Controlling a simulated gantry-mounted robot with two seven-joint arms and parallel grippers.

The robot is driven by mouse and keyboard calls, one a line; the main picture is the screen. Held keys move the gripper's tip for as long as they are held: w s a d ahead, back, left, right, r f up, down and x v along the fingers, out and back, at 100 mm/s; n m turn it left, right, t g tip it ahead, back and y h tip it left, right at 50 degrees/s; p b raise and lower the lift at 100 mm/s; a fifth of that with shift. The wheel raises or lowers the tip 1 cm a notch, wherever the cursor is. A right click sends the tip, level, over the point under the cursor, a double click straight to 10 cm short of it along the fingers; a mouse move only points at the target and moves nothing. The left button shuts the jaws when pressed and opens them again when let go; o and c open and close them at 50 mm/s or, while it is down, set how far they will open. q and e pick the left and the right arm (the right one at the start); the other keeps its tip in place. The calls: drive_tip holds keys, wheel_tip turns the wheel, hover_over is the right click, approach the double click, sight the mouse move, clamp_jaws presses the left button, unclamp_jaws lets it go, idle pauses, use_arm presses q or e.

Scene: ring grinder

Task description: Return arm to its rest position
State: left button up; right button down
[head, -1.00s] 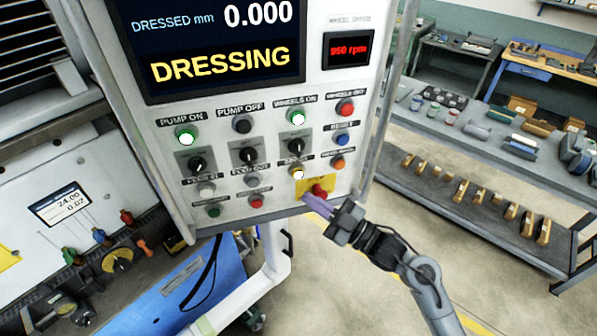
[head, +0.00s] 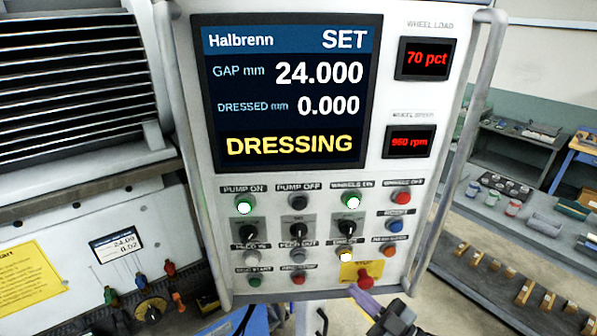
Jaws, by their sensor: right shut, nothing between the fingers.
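My right gripper (head: 362,294) is at the bottom of the head view, just below the lower edge of the control panel (head: 290,175). Its purple fingers are shut with nothing between them, pointing up and left. They are close under the red stop button (head: 365,279) on its yellow plate; whether they touch it I cannot tell. The rest of my right arm runs out of the bottom of the picture. My left gripper is not in view.
The panel screen (head: 288,95) reads DRESSING, gap 24.000. The pump-on (head: 244,206), wheels-on (head: 351,202) and a yellowish button (head: 345,256) are lit. The grinder's louvred housing (head: 70,80) is at left. A shelved bench (head: 530,245) stands at right, with open floor before it.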

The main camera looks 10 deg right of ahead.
drive_tip(key=s+a+f+m+g+h+p, duration=0.1)
drive_tip(key=s+a+f+m+h+p, duration=0.15)
drive_tip(key=s+f, duration=0.35)
drive_tip(key=s+a+f+m+g+h+p, duration=0.1)
drive_tip(key=s+f+m+h, duration=0.2)
drive_tip(key=s+f, duration=0.2)
drive_tip(key=s+d+f+m+g+h, duration=0.3)
drive_tip(key=s+g+h, duration=0.1)
drive_tip(key=s, duration=0.4)
drive_tip(key=s+d+f+m+g+h, duration=0.3)
drive_tip(key=s+g, duration=0.3)
drive_tip(key=s, duration=0.3)
drive_tip(key=shift+d+f+g+h, duration=0.3)
drive_tip(key=shift+d+h, duration=0.15)
drive_tip(key=shift+d, duration=0.3)
